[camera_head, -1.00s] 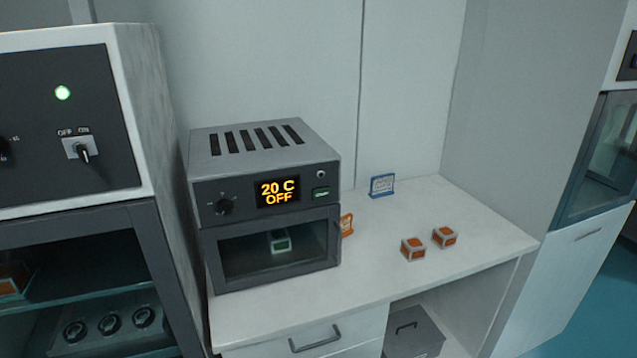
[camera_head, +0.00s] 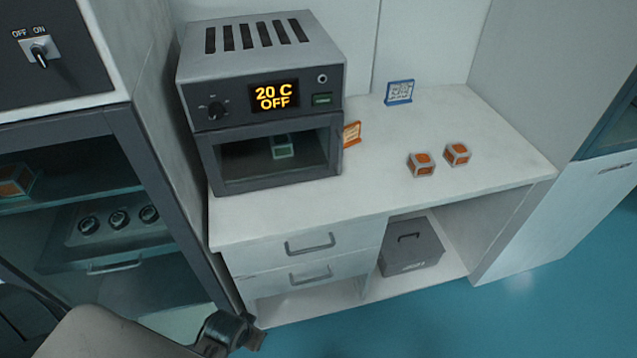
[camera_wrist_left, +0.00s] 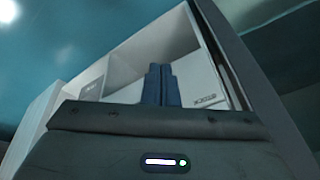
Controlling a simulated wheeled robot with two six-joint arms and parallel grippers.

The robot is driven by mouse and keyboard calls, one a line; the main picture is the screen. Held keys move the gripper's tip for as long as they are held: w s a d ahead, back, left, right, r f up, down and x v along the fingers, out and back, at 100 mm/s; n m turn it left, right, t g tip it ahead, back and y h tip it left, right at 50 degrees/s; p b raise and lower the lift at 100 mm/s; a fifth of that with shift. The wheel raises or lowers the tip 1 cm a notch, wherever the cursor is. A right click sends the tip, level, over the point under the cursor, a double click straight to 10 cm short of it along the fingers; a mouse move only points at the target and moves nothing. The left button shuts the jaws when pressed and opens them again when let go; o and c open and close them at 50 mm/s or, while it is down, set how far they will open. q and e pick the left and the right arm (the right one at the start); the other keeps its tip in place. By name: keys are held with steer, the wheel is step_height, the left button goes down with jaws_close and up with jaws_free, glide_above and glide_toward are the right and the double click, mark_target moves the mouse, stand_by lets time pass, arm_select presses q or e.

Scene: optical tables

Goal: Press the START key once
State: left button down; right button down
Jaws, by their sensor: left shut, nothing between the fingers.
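The small oven (camera_head: 262,110) stands on the white bench in the head view, its door closed. Its display (camera_head: 273,96) reads "20 C OFF". A small green-lit key (camera_head: 322,99) sits right of the display, below a round socket; its label is too small to read, and it looks like the START key. My left arm enters at the lower left of the head view, well below and left of the oven. In the left wrist view my left gripper (camera_wrist_left: 161,85) has its blue fingers together with nothing between them. My right gripper is not in view.
Two orange-and-grey cubes (camera_head: 421,164) (camera_head: 457,154) lie on the bench right of the oven. An orange sign (camera_head: 352,133) and a blue sign (camera_head: 399,92) stand nearby. A tall cabinet (camera_head: 160,220) borders the bench on the left. A grey box (camera_head: 411,250) sits below the bench.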

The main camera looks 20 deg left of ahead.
mark_target(323, 100)
arm_select(q)
steer(key=w+d+r+m+t+h, duration=0.1)
steer(key=w+d+r+m+t, duration=0.2)
steer(key=w+r, duration=0.7)
steer(key=w+d+r+m+t+h, duration=0.2)
steer(key=w+d+r+t, duration=0.2)
steer(key=r, duration=1.4)
steer(key=w+d+r+m+t+h, duration=0.1)
steer(key=w+d+r+m+t, duration=0.2)
steer(key=w+r+t, duration=0.5)
steer(key=w+d+r, duration=0.1)
steer(key=w+r, duration=0.6)
steer(key=w, duration=0.1)
steer(key=shift+d+m+t+h+p, duration=0.15)
steer(key=shift+m+t+h+p, duration=0.15)
steer(key=shift+t+p, duration=0.1)
steer(key=shift+w+f, duration=0.1)
steer(key=w+a, duration=0.5)
steer(key=w, duration=0.2)
steer(key=shift+w, duration=0.15)
